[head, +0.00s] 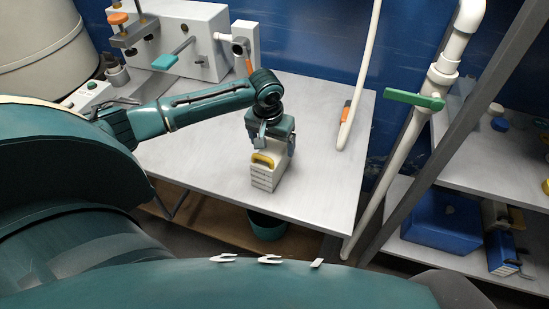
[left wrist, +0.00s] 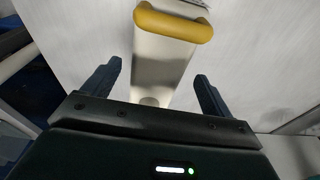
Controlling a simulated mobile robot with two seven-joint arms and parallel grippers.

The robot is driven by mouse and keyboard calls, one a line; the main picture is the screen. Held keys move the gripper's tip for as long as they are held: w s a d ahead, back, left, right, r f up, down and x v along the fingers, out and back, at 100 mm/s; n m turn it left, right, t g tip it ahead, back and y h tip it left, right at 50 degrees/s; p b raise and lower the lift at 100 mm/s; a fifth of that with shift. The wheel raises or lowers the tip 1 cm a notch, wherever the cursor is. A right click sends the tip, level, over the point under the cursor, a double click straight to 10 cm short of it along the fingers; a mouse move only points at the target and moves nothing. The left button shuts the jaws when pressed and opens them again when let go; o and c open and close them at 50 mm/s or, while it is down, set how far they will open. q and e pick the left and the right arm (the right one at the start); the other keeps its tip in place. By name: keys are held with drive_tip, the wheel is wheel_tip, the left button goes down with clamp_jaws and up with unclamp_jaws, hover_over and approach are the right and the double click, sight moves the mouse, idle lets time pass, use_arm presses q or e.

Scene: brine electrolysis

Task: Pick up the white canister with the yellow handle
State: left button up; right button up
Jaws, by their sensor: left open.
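The white canister (head: 265,176) stands upright on the light grey table, near its front edge. Its yellow handle (head: 263,159) is on the top, on the side toward me. My left gripper (head: 273,144) is directly above the canister, pointing down, with its fingers close to the canister's top. In the left wrist view the open fingers (left wrist: 160,85) lie to either side of the canister's white top (left wrist: 160,68), and the yellow handle (left wrist: 174,23) lies beyond the fingertips. Whether the fingers touch the canister cannot be told. My right gripper is not in view.
A grey apparatus box (head: 178,42) with a teal lever stands at the back left. A white pipe with a green valve handle (head: 413,100) and shelves are on the right. A teal bin (head: 267,226) is below the table edge.

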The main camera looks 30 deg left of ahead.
use_arm(q)
drive_tip(key=shift+w+d+f, duration=0.1)
drive_tip(key=shift+w+f, duration=0.15)
drive_tip(key=shift+f, duration=1.25)
drive_tip(key=shift+w+f, duration=0.2)
drive_tip(key=shift+f, duration=1.25)
drive_tip(key=shift+c, duration=0.5)
drive_tip(key=c, duration=1.1)
